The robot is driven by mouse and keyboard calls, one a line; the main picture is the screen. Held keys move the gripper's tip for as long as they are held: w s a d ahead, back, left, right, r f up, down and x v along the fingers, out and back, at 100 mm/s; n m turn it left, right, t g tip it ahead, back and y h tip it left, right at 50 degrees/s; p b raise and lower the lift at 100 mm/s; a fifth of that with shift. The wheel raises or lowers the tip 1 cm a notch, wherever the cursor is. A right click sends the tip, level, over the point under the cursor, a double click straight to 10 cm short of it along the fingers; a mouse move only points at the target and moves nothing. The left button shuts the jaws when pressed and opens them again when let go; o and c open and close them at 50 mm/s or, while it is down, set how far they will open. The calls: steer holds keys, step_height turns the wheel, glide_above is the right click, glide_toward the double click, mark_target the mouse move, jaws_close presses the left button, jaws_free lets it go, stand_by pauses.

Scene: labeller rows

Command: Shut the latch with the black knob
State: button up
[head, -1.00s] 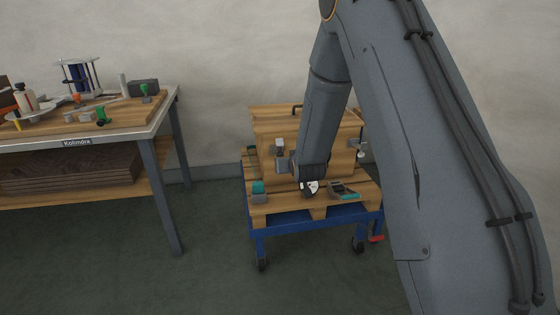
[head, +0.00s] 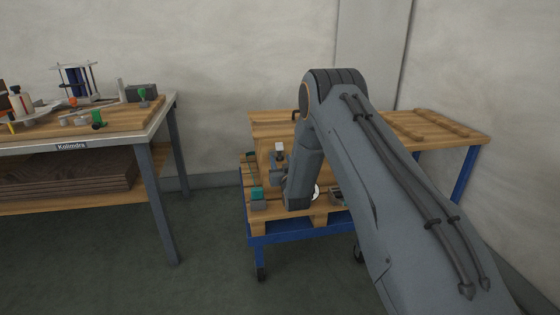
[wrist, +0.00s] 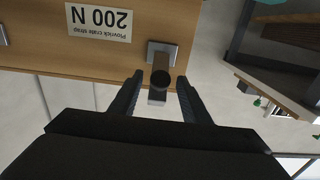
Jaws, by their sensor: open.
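The wooden crate (head: 262,128) stands on a pallet on a blue trolley in the head view. In the wrist view its wooden face (wrist: 60,52) fills the upper left and carries an upside-down label (wrist: 98,22) reading "200 N". A latch with a square metal plate (wrist: 153,46) and a dark round knob (wrist: 161,79) sticks out from that face. My gripper (wrist: 160,88) is open, with one finger on each side of the knob. I cannot tell whether they touch it. In the head view the grey latch fitting (head: 279,148) shows just above my gripper (head: 277,178).
A teal-topped block (head: 257,196) sits on the pallet's front left corner. A workbench (head: 150,130) with tools stands at the left, and a wooden-topped table (head: 440,128) lies behind my arm at the right. The floor between bench and trolley is clear.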

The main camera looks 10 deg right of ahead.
steer(key=shift+w, duration=0.9)
